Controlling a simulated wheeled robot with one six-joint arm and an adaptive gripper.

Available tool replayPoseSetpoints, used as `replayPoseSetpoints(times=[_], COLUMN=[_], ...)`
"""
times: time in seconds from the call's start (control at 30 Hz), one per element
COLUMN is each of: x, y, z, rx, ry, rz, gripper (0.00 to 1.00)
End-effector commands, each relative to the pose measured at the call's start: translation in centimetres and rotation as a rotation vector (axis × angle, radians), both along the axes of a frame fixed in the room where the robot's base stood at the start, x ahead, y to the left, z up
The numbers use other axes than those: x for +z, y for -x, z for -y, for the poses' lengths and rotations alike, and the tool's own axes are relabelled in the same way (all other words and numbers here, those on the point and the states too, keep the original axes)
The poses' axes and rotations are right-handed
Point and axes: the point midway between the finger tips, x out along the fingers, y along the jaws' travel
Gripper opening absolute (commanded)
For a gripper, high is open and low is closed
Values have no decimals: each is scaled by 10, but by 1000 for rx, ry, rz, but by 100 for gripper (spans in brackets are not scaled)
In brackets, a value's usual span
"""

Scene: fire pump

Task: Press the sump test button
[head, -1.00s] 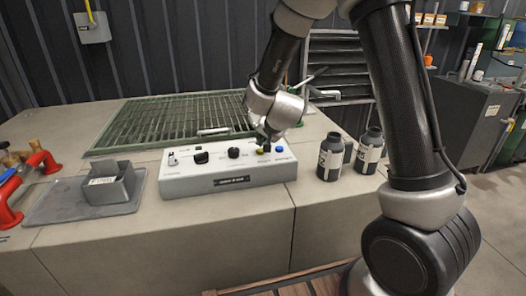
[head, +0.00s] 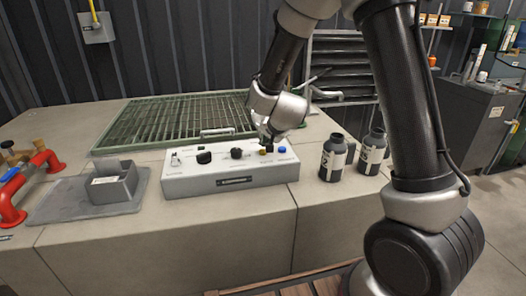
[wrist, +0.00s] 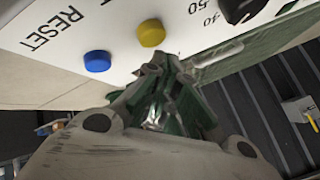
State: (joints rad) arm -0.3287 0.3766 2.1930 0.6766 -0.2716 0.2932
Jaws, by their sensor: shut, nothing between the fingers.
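A white control box (head: 232,182) stands on the counter, with black knobs and a yellow and a blue button on its sloped top. The yellow button (wrist: 151,33) and the blue button (wrist: 97,61) show clearly in the wrist view. "RESET" is printed beside the blue one; I cannot read a label for the yellow one. My gripper (wrist: 163,62) is shut and empty, its fingertips close by the yellow button. I cannot tell whether they touch it. In the head view my gripper (head: 267,138) is just above the yellow button (head: 263,151), left of the blue button (head: 282,149).
Two dark bottles (head: 334,160) stand right of the box. A grey tray (head: 75,205) with a small open bin (head: 114,184) lies at left, near red pipework (head: 38,165). A green grating (head: 180,120) is behind the box. The counter in front of the box is clear.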

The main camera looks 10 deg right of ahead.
Motion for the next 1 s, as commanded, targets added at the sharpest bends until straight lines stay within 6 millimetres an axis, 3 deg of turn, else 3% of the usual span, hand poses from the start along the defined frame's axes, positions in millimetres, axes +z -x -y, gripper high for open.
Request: replayPoseSetpoints(times=[1.0], x=[-10], y=[0], z=[0], rx=[-1], ry=[1], rz=[-1], gripper=[0])
